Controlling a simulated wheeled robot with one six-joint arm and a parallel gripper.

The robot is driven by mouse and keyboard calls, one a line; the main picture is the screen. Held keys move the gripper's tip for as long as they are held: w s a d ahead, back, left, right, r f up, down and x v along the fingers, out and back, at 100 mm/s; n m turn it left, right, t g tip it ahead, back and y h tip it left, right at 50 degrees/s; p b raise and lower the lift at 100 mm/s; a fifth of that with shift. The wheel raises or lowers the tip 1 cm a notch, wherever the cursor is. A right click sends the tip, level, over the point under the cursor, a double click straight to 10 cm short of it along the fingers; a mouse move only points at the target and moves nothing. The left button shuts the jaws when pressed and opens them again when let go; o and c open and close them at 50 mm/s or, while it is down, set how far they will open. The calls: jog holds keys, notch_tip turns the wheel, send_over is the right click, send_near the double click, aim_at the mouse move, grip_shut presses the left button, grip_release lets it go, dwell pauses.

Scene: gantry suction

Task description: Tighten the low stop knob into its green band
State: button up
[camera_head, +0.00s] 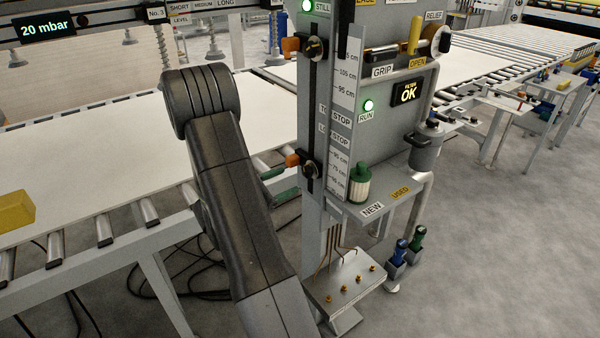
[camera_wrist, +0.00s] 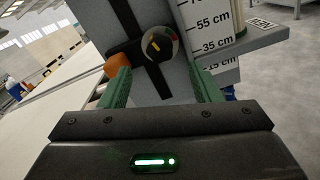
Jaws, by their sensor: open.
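The low stop knob (camera_wrist: 159,45) is a round black knob with a yellow pointer line, on a dark vertical slotted rail. Small coloured marks show along its right edge; I cannot make out a green band. An orange block (camera_wrist: 117,62) sits at its left. In the head view the low stop knob (camera_head: 309,170) is small, below the LOW STOP label, with the orange block at its left. My gripper (camera_wrist: 159,72) has two green fingers spread apart, with nothing between them. In the wrist view the knob shows beyond and between the fingertips, apart from them.
A similar upper knob (camera_head: 314,47) sits higher on the same rail. A metal plate with brass fittings (camera_head: 346,281) lies below. A roller conveyor (camera_head: 104,232) with a white sheet lies left.

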aim_at(304, 174)
jog(key=shift+p+x, duration=0.55)
jog(key=shift+x, duration=2.55)
jog(key=c, duration=1)
jog(key=shift+f, duration=0.1)
jog(key=shift+b, duration=0.55)
